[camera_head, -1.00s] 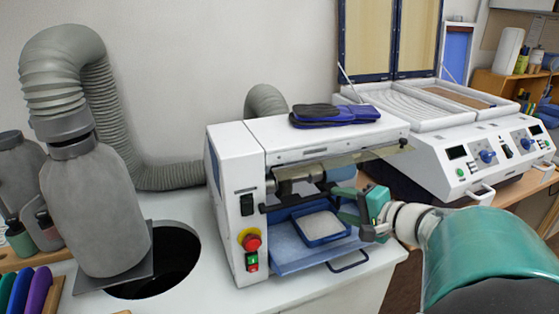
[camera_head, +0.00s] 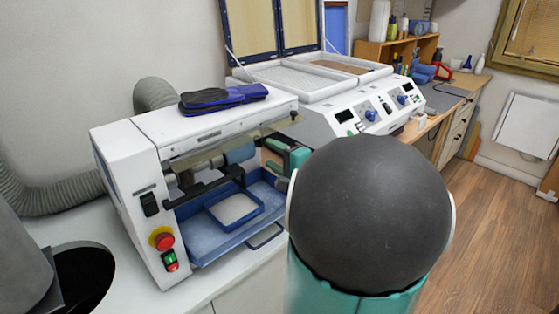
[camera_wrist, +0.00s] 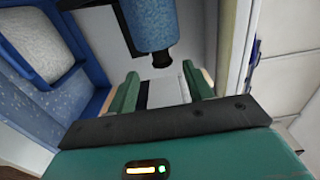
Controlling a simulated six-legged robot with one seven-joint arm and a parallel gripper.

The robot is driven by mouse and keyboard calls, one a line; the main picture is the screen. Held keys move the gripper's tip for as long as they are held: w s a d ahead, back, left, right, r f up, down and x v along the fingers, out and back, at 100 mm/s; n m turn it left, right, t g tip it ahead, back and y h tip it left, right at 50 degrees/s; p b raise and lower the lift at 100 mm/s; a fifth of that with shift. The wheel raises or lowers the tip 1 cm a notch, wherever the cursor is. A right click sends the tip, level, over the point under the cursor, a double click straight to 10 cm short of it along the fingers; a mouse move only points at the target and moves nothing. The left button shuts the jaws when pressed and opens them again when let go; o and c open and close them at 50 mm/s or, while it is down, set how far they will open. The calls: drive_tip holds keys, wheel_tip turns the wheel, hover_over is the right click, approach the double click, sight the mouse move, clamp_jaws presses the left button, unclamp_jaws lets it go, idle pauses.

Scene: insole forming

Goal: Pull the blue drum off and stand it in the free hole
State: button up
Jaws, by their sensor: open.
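The blue drum (camera_head: 240,152) sits on the shaft inside the white grinding machine (camera_head: 165,165), at its right end. In the wrist view the drum (camera_wrist: 152,22) hangs in from the top edge, its dark end piece toward my gripper. My gripper (camera_head: 272,158) is just right of the drum in the head view, partly hidden behind my arm. In the wrist view my gripper's green fingers (camera_wrist: 160,75) are spread apart and empty. The dark end piece lies in line with the gap between them, and I cannot tell how far off. I cannot make out a holder with a free hole.
A blue tray (camera_head: 205,240) with a pale-filled dish (camera_head: 237,208) lies below the drum. An insole pair (camera_head: 222,98) lies on top of the machine. A wide dark bench opening (camera_head: 88,272) is at lower left. A white press (camera_head: 345,112) stands to the right.

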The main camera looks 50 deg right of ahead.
sight(256, 145)
drive_tip(key=w, duration=0.6)
drive_tip(key=shift+w+d, duration=0.3)
drive_tip(key=shift+w, duration=0.1)
clamp_jaws()
drive_tip(key=shift+d, duration=0.1)
